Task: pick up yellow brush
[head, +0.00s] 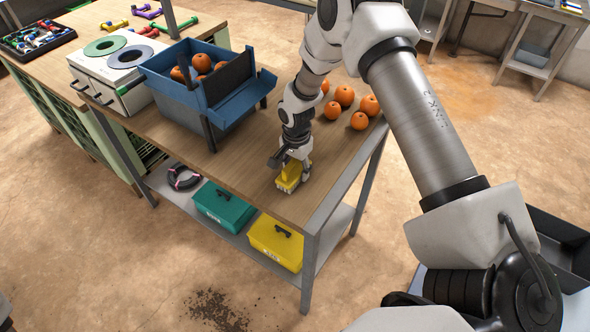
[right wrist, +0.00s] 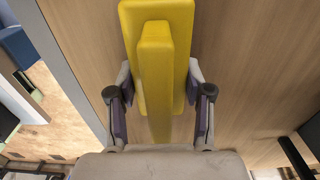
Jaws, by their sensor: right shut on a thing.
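The yellow brush (head: 288,177) is on the wooden table (head: 262,165) near its front edge, with pale bristles facing down. In the right wrist view, the yellow brush (right wrist: 156,30) shows its back and raised handle between my fingers. My right gripper (head: 293,170) comes down over the brush from above and is shut on it. In the right wrist view, the fingers of my right gripper (right wrist: 158,105) sit on either side of the handle. I cannot tell whether the bristles touch the table. My left gripper is not in view.
Several oranges (head: 345,96) lie behind my right gripper. A blue crate (head: 222,115) with oranges stands to the left, beside a white box with round openings (head: 115,68). A teal toolbox (head: 224,207) and a yellow toolbox (head: 276,242) sit on the lower shelf.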

